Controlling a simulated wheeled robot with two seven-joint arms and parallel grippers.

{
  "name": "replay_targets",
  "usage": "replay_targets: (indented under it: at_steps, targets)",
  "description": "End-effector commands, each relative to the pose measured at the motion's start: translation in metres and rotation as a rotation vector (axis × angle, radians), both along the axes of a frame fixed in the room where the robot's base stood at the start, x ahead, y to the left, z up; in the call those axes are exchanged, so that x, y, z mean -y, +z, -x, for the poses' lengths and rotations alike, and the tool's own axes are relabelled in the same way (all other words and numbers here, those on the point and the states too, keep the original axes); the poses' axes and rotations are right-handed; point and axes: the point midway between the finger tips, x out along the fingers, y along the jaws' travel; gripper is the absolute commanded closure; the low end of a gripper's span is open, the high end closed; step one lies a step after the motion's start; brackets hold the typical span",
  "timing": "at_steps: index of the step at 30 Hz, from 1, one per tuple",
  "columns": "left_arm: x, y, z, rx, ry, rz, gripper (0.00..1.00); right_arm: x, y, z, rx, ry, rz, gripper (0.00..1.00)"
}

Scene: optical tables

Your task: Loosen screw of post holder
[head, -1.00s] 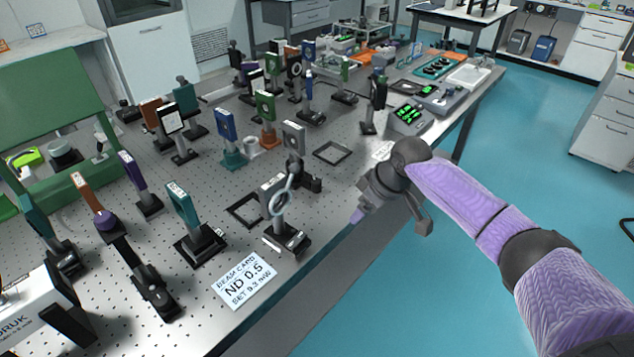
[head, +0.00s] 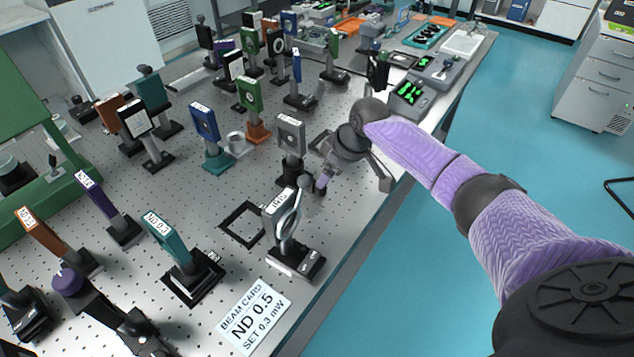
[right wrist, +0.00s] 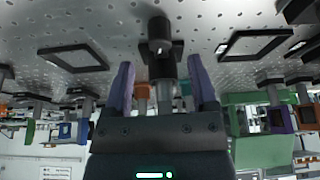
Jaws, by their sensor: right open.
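My right gripper (head: 322,178) is over the optical table's right edge, beside a grey square mount (head: 291,136) on a dark post and behind a ring-shaped mount (head: 288,222) on a dark base. In the right wrist view, which is upside down, the two purple fingers (right wrist: 162,85) are apart. A dark post holder (right wrist: 160,45) shows between and beyond them; contact cannot be told. I cannot tell which post holder the task means, and no screw shows clearly. A teal filter plate (head: 168,240) stands on a post and dark base at the left. My left gripper is out of view.
A white card reading "ND 0.5 SET 0.3 mW" (head: 252,315) lies at the near table edge. Several post-mounted optics crowd the table's left and back. Blue floor (head: 420,270) is open at right.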

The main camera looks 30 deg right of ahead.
Motion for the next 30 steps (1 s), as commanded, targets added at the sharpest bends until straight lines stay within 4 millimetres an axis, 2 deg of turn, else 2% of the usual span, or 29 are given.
replay_targets:
  at_steps: [1, 6, 10, 17, 27, 28, 30]
  targets:
    - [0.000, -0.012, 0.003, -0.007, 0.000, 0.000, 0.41, -0.003, -0.018, -0.004, -0.003, 0.000, -0.002, 0.26]
    - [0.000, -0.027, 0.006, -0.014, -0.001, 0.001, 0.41, -0.008, -0.048, -0.016, -0.001, 0.000, 0.000, 0.26]
    - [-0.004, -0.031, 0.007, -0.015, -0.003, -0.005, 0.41, -0.009, -0.055, -0.020, -0.001, 0.001, 0.001, 0.26]
    - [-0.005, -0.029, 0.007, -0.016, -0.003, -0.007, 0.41, -0.010, -0.053, -0.020, 0.001, 0.001, 0.002, 0.26]
    - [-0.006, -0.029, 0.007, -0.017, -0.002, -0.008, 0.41, -0.010, -0.053, -0.020, 0.001, 0.001, 0.001, 0.96]
    - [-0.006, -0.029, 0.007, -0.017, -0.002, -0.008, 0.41, -0.010, -0.053, -0.020, 0.001, 0.001, 0.001, 1.00]
    - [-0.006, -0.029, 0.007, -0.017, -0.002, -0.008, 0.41, -0.010, -0.053, -0.020, 0.001, 0.001, 0.001, 1.00]
